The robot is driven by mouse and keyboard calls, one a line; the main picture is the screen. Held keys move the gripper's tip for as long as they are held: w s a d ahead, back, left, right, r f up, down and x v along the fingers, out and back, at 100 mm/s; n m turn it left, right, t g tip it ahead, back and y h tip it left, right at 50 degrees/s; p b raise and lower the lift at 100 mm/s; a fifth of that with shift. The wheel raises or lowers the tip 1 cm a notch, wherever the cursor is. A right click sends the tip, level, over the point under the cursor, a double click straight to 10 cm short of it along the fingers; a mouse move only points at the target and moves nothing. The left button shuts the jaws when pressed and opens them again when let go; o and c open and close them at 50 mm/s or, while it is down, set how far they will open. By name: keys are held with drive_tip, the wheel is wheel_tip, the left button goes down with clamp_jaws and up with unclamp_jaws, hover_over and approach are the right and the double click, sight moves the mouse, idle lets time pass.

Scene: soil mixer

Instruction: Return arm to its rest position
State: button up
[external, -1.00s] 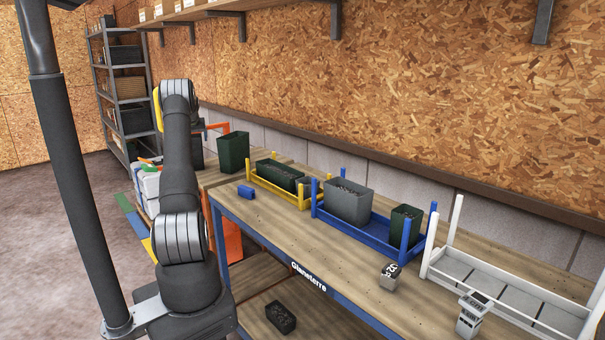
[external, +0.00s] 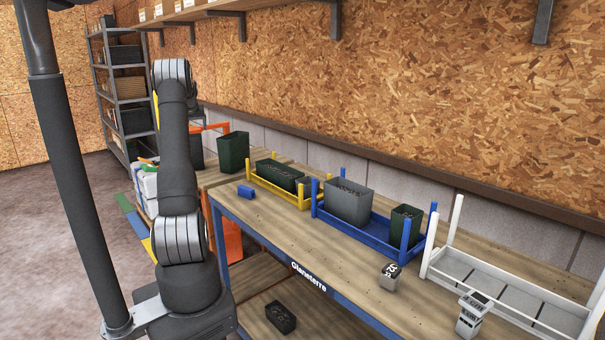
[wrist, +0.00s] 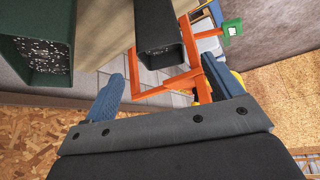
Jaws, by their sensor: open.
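My gripper (wrist: 163,95) shows in the wrist view with its two blue fingers spread apart and nothing held between them. In the external view my arm stands nearly upright at the left, in front of the bench, and its own links hide the gripper. In the wrist view an orange frame (wrist: 165,85) lies beyond the fingers. A dark container (wrist: 158,38) and a dark green bin (wrist: 38,55) with speckled contents are further off; I cannot tell whether any finger touches the frame.
The workbench (external: 335,262) carries a yellow rack (external: 281,192), a blue rack (external: 362,233) and a white rack (external: 520,307). A dark pole is left of my arm.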

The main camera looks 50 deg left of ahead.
drive_tip(key=x, duration=1.2)
drive_tip(key=shift+d+f, duration=0.15)
drive_tip(key=shift+f, duration=0.1)
wheel_tip(320, 180, up, 23)
drive_tip(key=w+d+m+t+h, duration=0.1)
drive_tip(key=w+d+m, duration=0.2)
drive_tip(key=w+d, duration=0.7)
drive_tip(key=w+d+m+t+h, duration=0.1)
drive_tip(key=w+d+m, duration=0.2)
drive_tip(key=w+d, duration=0.8)
drive_tip(key=shift+w+t, duration=0.3)
drive_tip(key=shift+w, duration=2.1)
drive_tip(key=shift+o, duration=0.4)
drive_tip(key=shift+f, duration=0.15)
drive_tip(key=shift+o, duration=1.2)
drive_tip(key=shift+d, duration=0.1)
